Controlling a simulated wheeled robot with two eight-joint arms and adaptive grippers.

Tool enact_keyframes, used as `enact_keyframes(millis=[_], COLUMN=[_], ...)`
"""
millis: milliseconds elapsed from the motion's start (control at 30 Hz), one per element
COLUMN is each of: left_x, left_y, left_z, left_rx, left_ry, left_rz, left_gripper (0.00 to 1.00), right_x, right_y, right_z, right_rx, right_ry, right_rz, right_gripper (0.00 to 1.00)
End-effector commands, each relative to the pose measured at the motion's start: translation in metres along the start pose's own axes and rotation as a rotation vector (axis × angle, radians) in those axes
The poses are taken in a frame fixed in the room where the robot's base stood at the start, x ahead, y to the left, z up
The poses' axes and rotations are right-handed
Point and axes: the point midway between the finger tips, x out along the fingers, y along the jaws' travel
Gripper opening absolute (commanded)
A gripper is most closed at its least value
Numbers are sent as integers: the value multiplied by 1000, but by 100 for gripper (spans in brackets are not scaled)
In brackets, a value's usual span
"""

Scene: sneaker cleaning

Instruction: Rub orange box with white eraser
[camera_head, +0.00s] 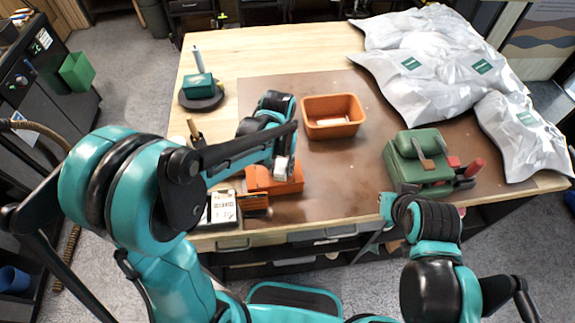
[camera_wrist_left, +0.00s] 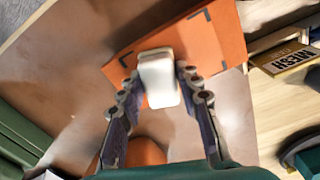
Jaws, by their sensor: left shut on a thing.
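The orange box (camera_head: 258,177) sits at the front left of the brown mat, partly hidden by my left arm. It also shows in the left wrist view (camera_wrist_left: 222,32), with dark corner marks on its face. My left gripper (camera_head: 281,160) is shut on the white eraser (camera_head: 281,170). In the left wrist view the eraser (camera_wrist_left: 160,80) sticks out past the fingertips and overlaps the box face; I cannot tell if it presses on it. My right gripper (camera_head: 388,206) is at the table's front edge, away from the box; its jaws are unclear.
An orange bin (camera_head: 333,128) holding a white item stands behind the box. A green case (camera_head: 418,158) is at right, with silver bags (camera_head: 437,75) behind it. A black-and-white card (camera_head: 222,208) lies left of the box. The mat's middle is clear.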

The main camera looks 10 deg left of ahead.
Motion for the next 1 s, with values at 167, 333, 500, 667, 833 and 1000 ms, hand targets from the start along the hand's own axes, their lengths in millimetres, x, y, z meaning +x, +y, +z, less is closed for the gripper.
enact_keyframes(millis=[167,333,500,667,833,1000], left_x=[2,1,0,-1,-1,0], left_y=[-7,-20,-34,-37,-31,-17], left_z=[2,7,11,11,9,4], left_rx=[-3,-4,-4,-1,0,1], left_ry=[-1,-2,-2,-1,-1,-1], left_rz=[-4,-4,-4,-4,-3,-2], left_gripper=[11,11,11,11,11,11], right_x=[0,0,0,0,1,3], right_y=[0,0,0,0,0,0], right_z=[0,0,0,0,0,2], right_rx=[0,0,0,0,0,0], right_ry=[0,0,0,0,0,0], right_rz=[0,0,0,0,0,0], right_gripper=[0,0,0,0,0,0])
